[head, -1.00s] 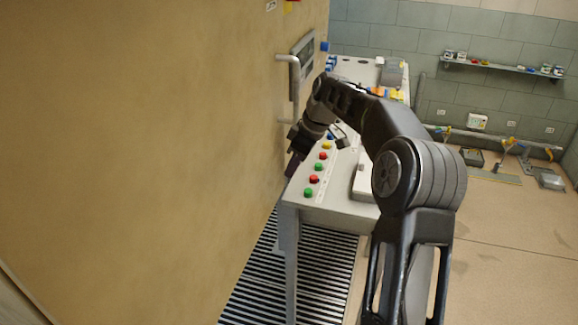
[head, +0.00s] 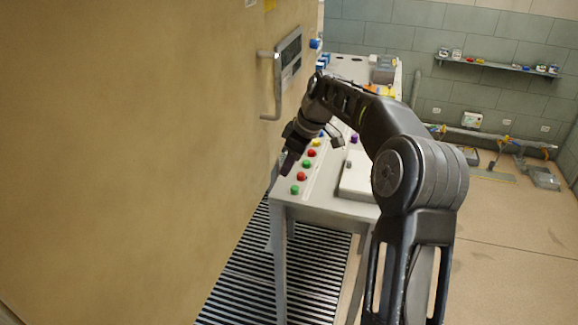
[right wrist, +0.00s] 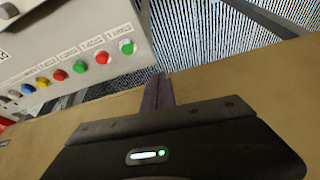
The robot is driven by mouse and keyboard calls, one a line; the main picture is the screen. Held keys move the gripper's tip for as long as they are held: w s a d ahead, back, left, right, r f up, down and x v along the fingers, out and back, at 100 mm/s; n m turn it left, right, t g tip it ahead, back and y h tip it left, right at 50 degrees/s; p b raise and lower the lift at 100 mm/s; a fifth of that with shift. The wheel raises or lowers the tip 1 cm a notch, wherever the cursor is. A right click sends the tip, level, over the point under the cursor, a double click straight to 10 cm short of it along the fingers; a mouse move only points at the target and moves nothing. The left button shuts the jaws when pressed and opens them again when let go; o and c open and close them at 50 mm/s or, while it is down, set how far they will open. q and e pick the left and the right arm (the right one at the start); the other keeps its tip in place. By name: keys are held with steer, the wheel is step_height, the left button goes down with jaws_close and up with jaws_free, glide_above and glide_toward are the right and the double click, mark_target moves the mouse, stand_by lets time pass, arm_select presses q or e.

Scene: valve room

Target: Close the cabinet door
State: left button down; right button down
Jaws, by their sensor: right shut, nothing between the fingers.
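The cabinet door (head: 130,150) is a large tan panel filling the left of the head view. A metal bar handle (head: 277,85) and a dark panel (head: 290,58) are near its far edge. In the right wrist view a tan surface (right wrist: 245,85) runs close behind the fingers. My right gripper (head: 285,168) is below the handle, between the door and the button console; it is shut and empty. Its fingers also show in the right wrist view (right wrist: 158,92). I cannot tell whether it touches the door. My left gripper is not in view.
A pale console (head: 325,205) with several coloured buttons stands just right of the door, close to my right gripper. A striped floor grate (head: 255,280) lies below. Open floor (head: 500,250) is at right. A wall shelf (head: 495,66) and pipes are at the back.

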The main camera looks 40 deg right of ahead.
arm_select(q)
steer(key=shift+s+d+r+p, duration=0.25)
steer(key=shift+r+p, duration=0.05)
steer(key=shift+p, duration=0.1)
arm_select(e)
steer(key=d+v, duration=0.1)
steer(key=v, duration=0.9)
steer(key=shift+s, duration=0.3)
steer(key=shift+d, duration=0.15)
